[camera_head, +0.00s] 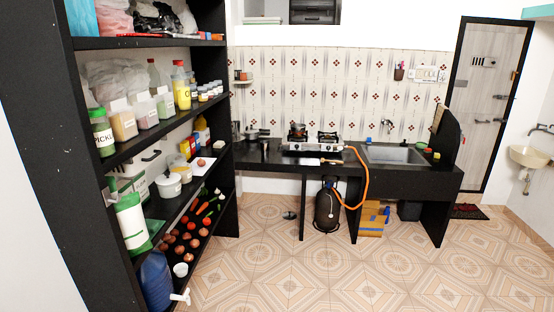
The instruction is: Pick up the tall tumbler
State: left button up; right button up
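A dark metallic upright vessel (236,132) stands at the left end of the black counter, close to the shelf rack. It could be the tall tumbler, but it is too small to be sure. A wider, shorter metal vessel (251,134) stands just right of it. Neither of my grippers shows in the head view, so nothing is seen touching these vessels.
The black counter (270,156) carries a gas stove (312,145) with a pot, and a sink (396,155). A loaded black shelf rack (228,210) stands at left. A gas cylinder (327,208) with an orange hose sits below. The tiled floor (300,280) in front is clear.

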aim_at(265, 149)
jog(key=i, duration=2.25)
